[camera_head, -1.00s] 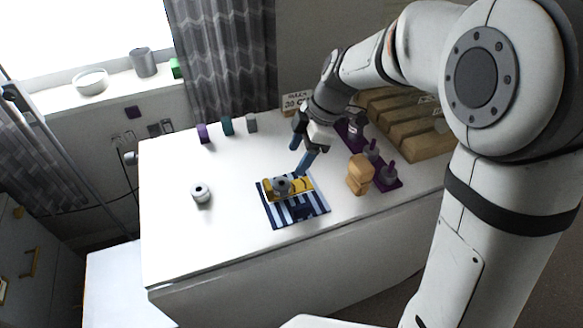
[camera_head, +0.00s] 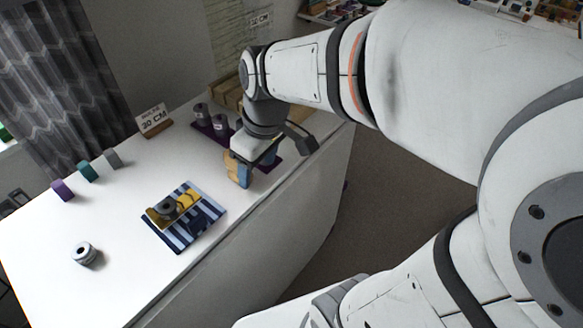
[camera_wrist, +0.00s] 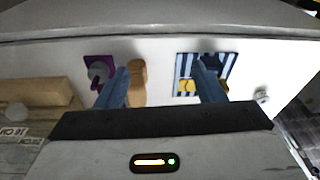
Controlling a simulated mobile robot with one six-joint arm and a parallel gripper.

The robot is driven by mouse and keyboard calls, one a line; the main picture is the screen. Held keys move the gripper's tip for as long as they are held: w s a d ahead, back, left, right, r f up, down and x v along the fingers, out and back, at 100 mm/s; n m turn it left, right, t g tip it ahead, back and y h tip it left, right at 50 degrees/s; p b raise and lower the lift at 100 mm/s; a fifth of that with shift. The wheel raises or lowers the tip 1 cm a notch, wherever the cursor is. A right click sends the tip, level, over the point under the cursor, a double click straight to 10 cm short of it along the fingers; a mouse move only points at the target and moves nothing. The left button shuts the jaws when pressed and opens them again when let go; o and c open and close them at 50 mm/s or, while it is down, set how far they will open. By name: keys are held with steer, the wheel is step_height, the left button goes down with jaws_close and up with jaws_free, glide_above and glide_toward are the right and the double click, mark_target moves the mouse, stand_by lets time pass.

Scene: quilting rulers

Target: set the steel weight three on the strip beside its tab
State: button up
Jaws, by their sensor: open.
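Two grey steel weights (camera_head: 201,111) stand on a purple strip (camera_head: 199,128) at the back of the table. My arm hides part of the strip. Another grey weight (camera_head: 167,205) lies on a yellow piece (camera_head: 187,194) on a striped cloth (camera_head: 206,231). A lone grey ring-shaped weight (camera_head: 84,252) sits at the left; it also shows in the wrist view (camera_wrist: 262,95). No number is readable, so I cannot tell which is three. My gripper (camera_wrist: 163,72) is open, its blue fingers apart and empty, above the table beside a tan wooden block (camera_head: 234,167).
Small purple (camera_head: 62,190), teal (camera_head: 87,171) and grey (camera_head: 112,158) blocks stand near the back left edge. Long wooden pieces (camera_head: 228,93) lie behind the strip. Table space around the ring-shaped weight is clear.

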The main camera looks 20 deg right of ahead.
steer(key=s+d+f+m+t+h, duration=0.1)
steer(key=s+d+m, duration=0.5)
steer(key=m, duration=0.1)
